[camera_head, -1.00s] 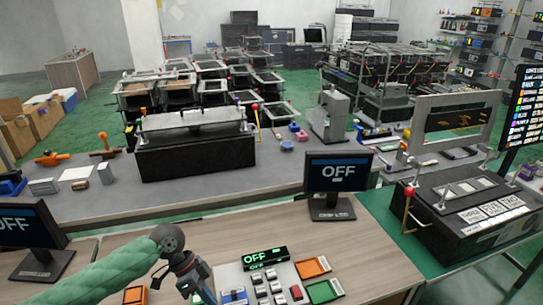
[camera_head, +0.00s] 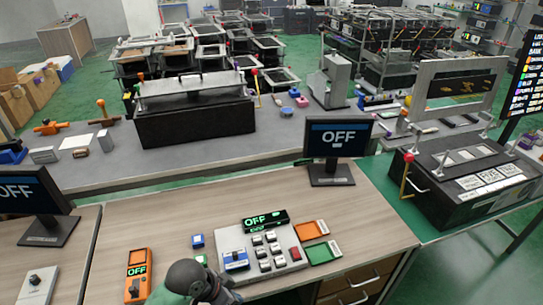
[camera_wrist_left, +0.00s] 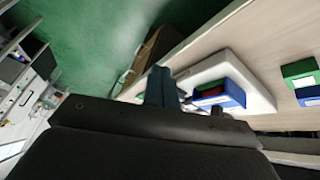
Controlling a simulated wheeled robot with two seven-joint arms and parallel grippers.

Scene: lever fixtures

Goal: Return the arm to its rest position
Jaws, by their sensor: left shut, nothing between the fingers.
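My left gripper (camera_head: 216,292) is at the bottom edge of the head view, low in front of the grey control panel (camera_head: 290,262) on the wooden desk. Its green arm is mostly cut off by the frame. The gripper is shut and holds nothing. In the left wrist view the dark gripper body fills the bottom, and the shut fingers (camera_wrist_left: 163,88) point toward the pale panel (camera_wrist_left: 215,68) with its blue and red blocks. The panel carries a green-lit OFF display, several buttons and a blue switch. My right gripper is not in view.
An orange meter reading OFF (camera_head: 137,275) and a small blue block (camera_head: 197,241) lie left of the panel. Orange (camera_head: 311,230) and green (camera_head: 324,253) trays lie right. A monitor (camera_head: 337,150) reading OFF stands behind.

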